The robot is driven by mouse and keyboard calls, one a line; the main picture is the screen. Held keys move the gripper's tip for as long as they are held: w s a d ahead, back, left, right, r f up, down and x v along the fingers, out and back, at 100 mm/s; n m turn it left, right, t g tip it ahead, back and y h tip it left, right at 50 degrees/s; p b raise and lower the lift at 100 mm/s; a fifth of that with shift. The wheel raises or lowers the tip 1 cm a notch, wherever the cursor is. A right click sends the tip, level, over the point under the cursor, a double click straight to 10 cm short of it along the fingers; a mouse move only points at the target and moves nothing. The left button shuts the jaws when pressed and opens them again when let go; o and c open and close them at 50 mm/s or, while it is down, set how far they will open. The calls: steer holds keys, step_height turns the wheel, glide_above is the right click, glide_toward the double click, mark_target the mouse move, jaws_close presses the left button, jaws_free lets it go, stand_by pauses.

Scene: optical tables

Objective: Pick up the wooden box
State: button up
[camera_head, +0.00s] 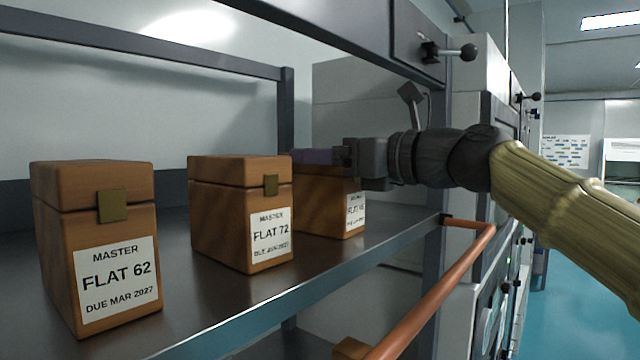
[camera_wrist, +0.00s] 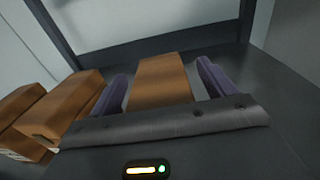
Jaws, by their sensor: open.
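Three brown wooden boxes with brass-coloured clasps and white labels stand in a row on a dark metal shelf (camera_head: 215,305). The left box (camera_head: 55,225) is labelled FLAT 62 and the middle box (camera_head: 215,205) FLAT 72. The right box (camera_head: 322,208) has a label too small to read surely. My gripper (camera_head: 318,157) is at the top of the right box. In the wrist view, my open purple fingers (camera_wrist: 162,72) lie on either side of this box (camera_wrist: 160,84), with gaps visible. The gripper hides part of its lid.
A shelf upright (camera_head: 287,115) stands behind the boxes, and an overhead beam (camera_head: 330,35) runs above my arm. A copper-coloured rail (camera_head: 435,290) runs along the front right. In the wrist view, the neighbouring box (camera_wrist: 62,108) is close beside my left finger.

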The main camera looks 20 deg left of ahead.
stand_by(0.4)
jaws_close()
steer(key=shift+r, duration=0.15)
